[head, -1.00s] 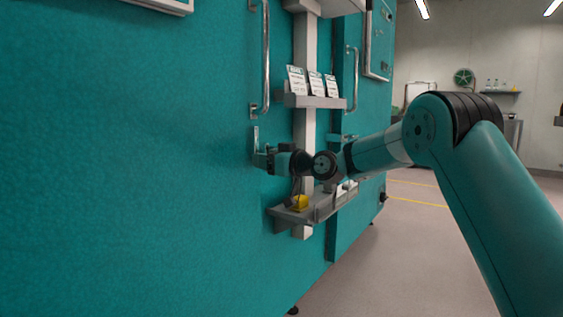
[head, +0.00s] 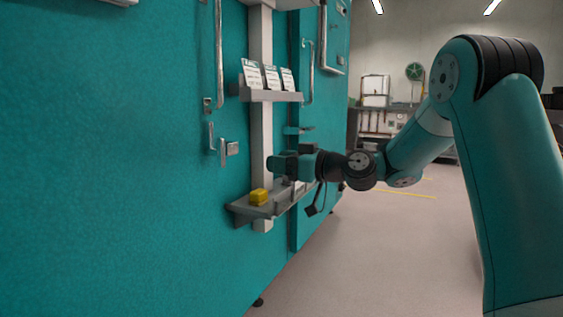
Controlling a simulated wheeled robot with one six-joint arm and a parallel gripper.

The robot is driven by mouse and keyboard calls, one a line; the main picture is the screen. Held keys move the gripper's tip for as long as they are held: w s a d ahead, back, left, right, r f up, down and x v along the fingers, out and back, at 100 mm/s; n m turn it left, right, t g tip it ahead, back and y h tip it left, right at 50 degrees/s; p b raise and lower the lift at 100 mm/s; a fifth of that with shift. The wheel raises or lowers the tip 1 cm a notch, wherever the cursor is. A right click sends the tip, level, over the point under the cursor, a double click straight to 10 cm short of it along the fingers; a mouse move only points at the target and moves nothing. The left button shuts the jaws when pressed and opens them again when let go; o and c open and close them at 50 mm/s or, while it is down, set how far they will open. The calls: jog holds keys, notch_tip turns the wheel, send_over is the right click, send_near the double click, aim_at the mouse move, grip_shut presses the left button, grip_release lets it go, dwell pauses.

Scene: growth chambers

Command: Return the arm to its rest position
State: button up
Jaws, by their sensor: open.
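My gripper (head: 276,166) is in front of the teal chamber wall (head: 110,170), with its teal end pointing left. It is above the small grey shelf (head: 240,207) in the picture and to the right of a metal latch (head: 229,150) on the wall. A gap of wall and white post shows between gripper and latch. The jaws are open and nothing shows in them; the fingertips are small and hard to make out. My arm reaches in from the right, bent at the elbow.
A yellow block (head: 259,197) sits on the small shelf. An upper grey shelf (head: 271,96) holds three white cards (head: 271,77). Long metal handles (head: 219,55) stand out from the wall. The floor (head: 390,260) to the right is clear; a bench stands at the back.

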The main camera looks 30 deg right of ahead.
dwell(0.4)
jog(key=s+a+f+n+g, duration=0.1)
jog(key=s+a+f+g, duration=0.1)
jog(key=s+a+g, duration=0.4)
jog(key=s+a+f+g, duration=0.2)
jog(key=s+a+f, duration=0.1)
jog(key=s+a, duration=0.5)
jog(key=s+a+f+m+g+h, duration=0.1)
jog(key=s+f+g+h, duration=0.2)
jog(key=s, duration=0.7)
jog(key=s+f+g+h, duration=0.3)
jog(key=s+f, duration=0.1)
jog(key=s, duration=0.7)
notch_tip(320, 180, up, 38)
jog(key=p, duration=3.8)
jog(key=shift+g, duration=0.3)
